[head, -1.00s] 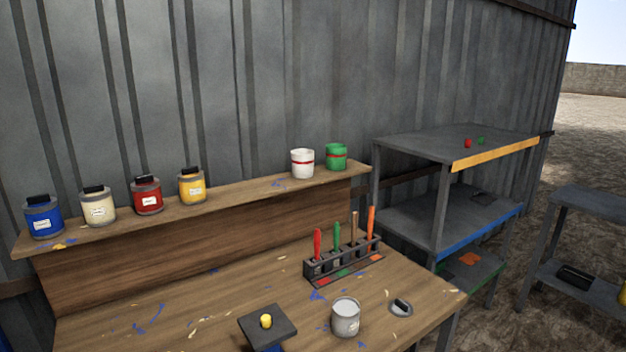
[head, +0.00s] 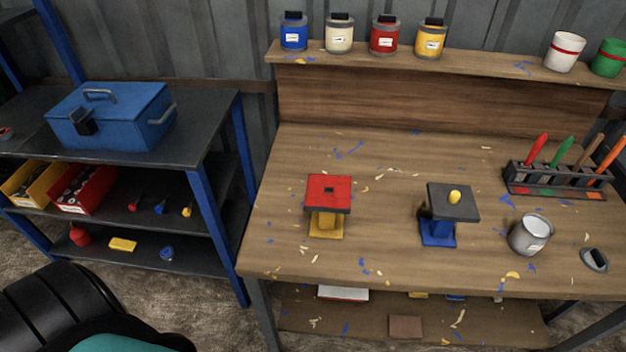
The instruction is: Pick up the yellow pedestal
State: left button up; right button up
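The yellow pedestal (head: 326,226) stands upright on the wooden workbench (head: 380,262), left of the bench's middle. A square red plate (head: 329,190) with a small dark square mark or hole in its middle sits on top of it and hides its upper part. A blue pedestal (head: 438,233) stands to its right, with a dark square plate (head: 462,204) and a small yellow knob (head: 454,197) on top. The two pedestals are apart. Neither of my grippers shows in the head view.
A grey can (head: 530,234) and a rack of colored-handled tools (head: 558,181) stand on the right of the bench. Paint jars line the back shelf (head: 490,65). A blue toolbox (head: 112,115) sits on the left shelving. The bench around the yellow pedestal is clear except for paint flecks.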

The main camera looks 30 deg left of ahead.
aim_at(330, 197)
jog(key=u, duration=0.8)
jog(key=i, duration=0.05)
